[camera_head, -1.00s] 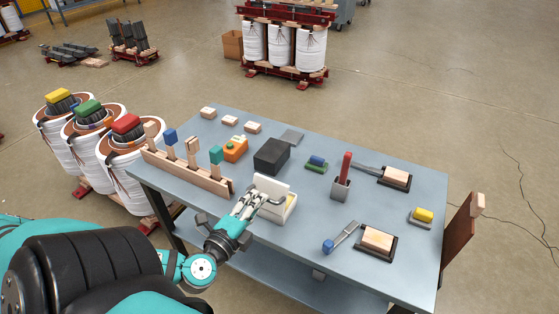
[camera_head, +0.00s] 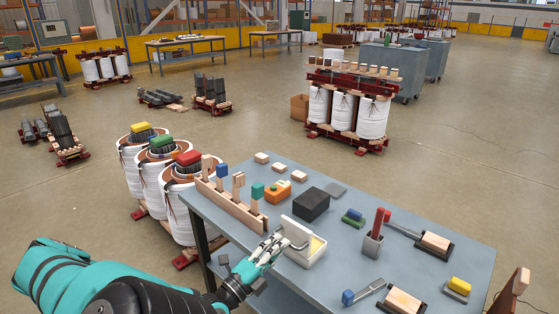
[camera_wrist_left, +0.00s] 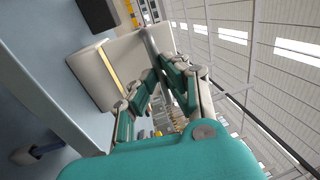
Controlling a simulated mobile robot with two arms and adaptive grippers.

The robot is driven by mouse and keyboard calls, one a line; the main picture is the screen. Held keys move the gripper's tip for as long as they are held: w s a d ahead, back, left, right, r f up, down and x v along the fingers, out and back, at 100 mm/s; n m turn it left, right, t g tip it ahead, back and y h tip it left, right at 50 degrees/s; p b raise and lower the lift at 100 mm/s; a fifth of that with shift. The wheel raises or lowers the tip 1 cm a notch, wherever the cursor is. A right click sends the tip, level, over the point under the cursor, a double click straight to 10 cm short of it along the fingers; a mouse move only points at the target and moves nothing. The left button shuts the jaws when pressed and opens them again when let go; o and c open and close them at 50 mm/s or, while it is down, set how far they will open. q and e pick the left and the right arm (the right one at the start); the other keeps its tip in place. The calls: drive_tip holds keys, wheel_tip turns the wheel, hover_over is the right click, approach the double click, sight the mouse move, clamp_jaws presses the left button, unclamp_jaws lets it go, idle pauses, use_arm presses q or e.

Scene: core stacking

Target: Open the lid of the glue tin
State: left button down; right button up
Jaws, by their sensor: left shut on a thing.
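The glue tin (camera_head: 310,255) is a shallow white box on the near edge of the table. Its white lid (camera_head: 295,230) stands raised at the tin's left side, and yellowish glue shows inside. In the left wrist view, the lid (camera_wrist_left: 128,55) and the tin (camera_wrist_left: 88,75) are pale plates with a yellow strip between them. My left gripper (camera_head: 280,241) is shut on the lid's grey handle, at the lid's outer side. The handle also shows in the wrist view (camera_wrist_left: 151,44), with the fingertips around its end. My right gripper is not in view.
A black block (camera_head: 312,204) stands behind the tin. A wooden rack (camera_head: 230,204) with upright tools is to the left. A grey holder (camera_head: 371,246) with a red-handled tool and a blue-ended brush (camera_head: 362,292) lie to the right. Bare tabletop (camera_head: 335,270) shows right of the tin.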

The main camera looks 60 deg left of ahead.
use_arm(q)
drive_tip(key=c, duration=1.4)
unclamp_jaws()
drive_tip(key=shift+f, duration=0.1)
drive_tip(key=shift+c, duration=0.2)
drive_tip(key=shift+o, duration=0.3)
drive_tip(key=v, duration=1.2)
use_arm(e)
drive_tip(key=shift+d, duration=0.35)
